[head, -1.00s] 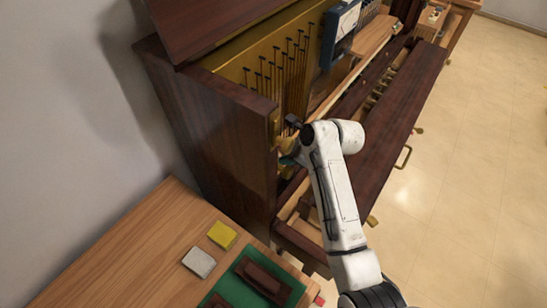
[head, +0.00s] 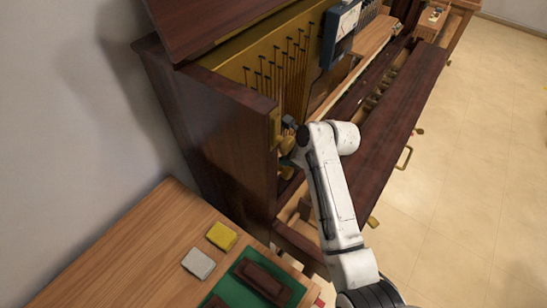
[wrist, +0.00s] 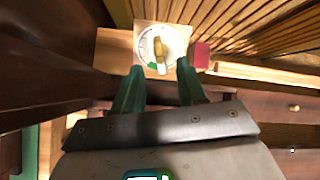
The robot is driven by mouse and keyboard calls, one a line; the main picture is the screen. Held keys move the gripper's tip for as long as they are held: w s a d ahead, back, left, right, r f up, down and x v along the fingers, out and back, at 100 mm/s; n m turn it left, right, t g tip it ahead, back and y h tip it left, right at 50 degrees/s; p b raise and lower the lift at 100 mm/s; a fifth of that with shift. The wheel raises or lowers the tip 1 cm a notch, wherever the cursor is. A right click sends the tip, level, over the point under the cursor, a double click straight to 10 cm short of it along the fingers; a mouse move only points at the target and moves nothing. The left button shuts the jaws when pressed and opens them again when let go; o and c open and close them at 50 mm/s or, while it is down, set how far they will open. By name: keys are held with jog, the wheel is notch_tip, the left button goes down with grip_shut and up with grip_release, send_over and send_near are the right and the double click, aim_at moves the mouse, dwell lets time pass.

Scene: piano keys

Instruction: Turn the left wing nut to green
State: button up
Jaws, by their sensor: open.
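In the wrist view, a brass-yellow wing nut (wrist: 159,50) sits at the middle of a round white dial (wrist: 177,42) on a pale square plate. The wing nut stands roughly upright in the picture. A green mark (wrist: 153,66) shows at the dial's lower left edge. My gripper (wrist: 160,72) is open, its two teal fingers apart and empty, on the near side of the dial. The fingertips lie to the left and right below the wing nut; I cannot tell how far they are from it in depth. In the head view, my arm hides the dial and most of my gripper.
A red block (wrist: 201,55) lies right of the dial. Brass strips and wooden bars surround the plate inside the piano cabinet (head: 215,140). A wooden table (head: 130,240) with a yellow block (head: 222,236), a grey block (head: 198,263) and a green mat (head: 238,284) stands at lower left.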

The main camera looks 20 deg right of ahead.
jog(key=shift+b+x, duration=1.35)
jog(key=shift+x, duration=0.95)
jog(key=shift+w+a+f, duration=0.1)
jog(key=shift+w+f, duration=0.05)
jog(key=shift+f, duration=0.15)
jog(key=shift+f+b, duration=0.1)
jog(key=shift+b, duration=0.2)
jog(key=shift+s+r+p, duration=0.3)
jog(key=shift+r+p, duration=0.25)
jog(key=shift+p, duration=0.55)
grip_shut()
jog(key=shift+r, duration=0.1)
